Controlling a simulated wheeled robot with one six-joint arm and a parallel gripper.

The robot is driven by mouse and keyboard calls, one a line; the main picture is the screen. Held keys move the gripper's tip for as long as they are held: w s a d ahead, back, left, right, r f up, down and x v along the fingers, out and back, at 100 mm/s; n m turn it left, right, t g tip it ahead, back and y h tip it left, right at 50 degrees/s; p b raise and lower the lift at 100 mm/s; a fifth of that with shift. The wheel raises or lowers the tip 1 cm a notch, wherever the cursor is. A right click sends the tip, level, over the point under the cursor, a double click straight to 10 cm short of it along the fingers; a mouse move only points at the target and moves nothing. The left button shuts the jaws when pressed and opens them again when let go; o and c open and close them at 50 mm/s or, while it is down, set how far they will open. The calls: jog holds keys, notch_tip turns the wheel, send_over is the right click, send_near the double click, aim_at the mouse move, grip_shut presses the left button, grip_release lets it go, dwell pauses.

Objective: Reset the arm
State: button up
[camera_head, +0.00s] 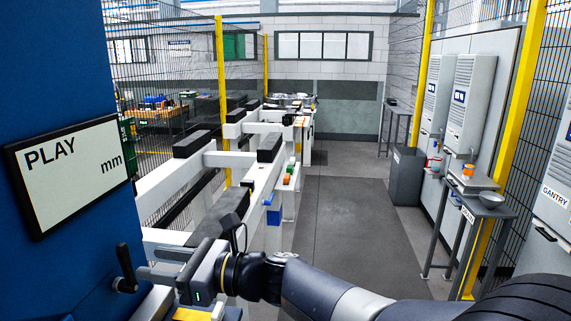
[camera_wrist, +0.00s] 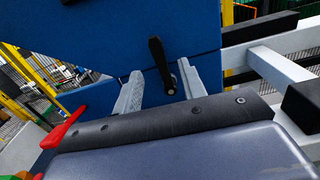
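My gripper (camera_head: 149,262) is at the lower left of the head view, its fingers pointing left towards a blue cabinet (camera_head: 60,190). The fingers are apart, with nothing held between them that I can make out. A black crank handle (camera_head: 125,266) on the cabinet is just beyond the fingertips. In the wrist view my gripper (camera_wrist: 160,70) shows two grey fingers spread apart, with the black handle (camera_wrist: 160,62) seen between them against the blue panel. I cannot tell whether a finger touches it. My arm runs in from the lower right of the head view.
A white frame with black pads (camera_head: 232,160) runs away behind my gripper. A sign reading PLAY mm (camera_head: 72,165) is on the cabinet. The grey floor (camera_head: 350,215) between is clear.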

aim_at(128, 262)
jog(key=d+b, duration=0.1)
jog(key=d, duration=0.5)
jog(key=a+p, duration=0.1)
jog(key=a, duration=0.6)
jog(key=a+p, duration=0.1)
jog(key=a, duration=0.3)
jog(key=shift+w+a+p, duration=0.15)
jog(key=shift+w+p, duration=0.15)
jog(key=shift+f+n+b, duration=0.2)
jog(key=shift+n+b, duration=0.15)
jog(key=shift+n, duration=0.15)
jog(key=shift+s+r+n, duration=0.1)
jog(key=shift+s+n, duration=0.45)
jog(key=shift+n, duration=0.05)
